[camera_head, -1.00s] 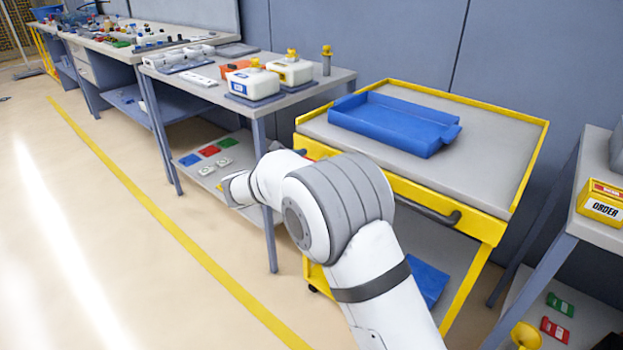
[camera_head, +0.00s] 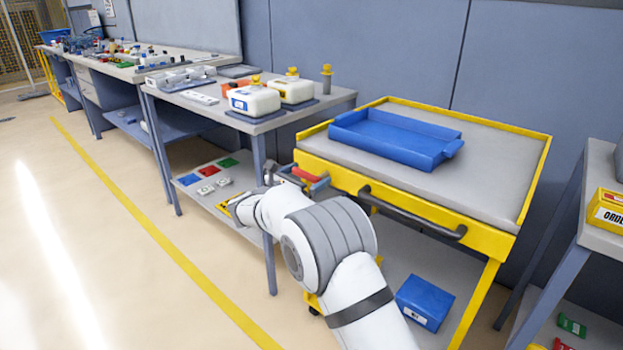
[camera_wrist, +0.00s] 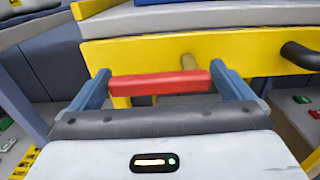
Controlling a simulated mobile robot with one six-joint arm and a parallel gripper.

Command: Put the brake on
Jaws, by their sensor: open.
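A red brake handle (camera_head: 306,174) sticks out at the left front of the yellow cart (camera_head: 480,232). My gripper (camera_wrist: 160,70) is open, one finger near each end of the handle. I cannot tell whether either finger touches it. In the head view my gripper (camera_head: 297,173) is at the cart's left front corner, partly hidden by my arm.
A dark push bar (camera_head: 410,212) runs along the cart's front. A blue tray (camera_head: 395,138) lies on the cart top and a blue box (camera_head: 425,302) on its lower shelf. A grey table (camera_head: 335,98) with white canisters stands close on the left. Open floor lies further left.

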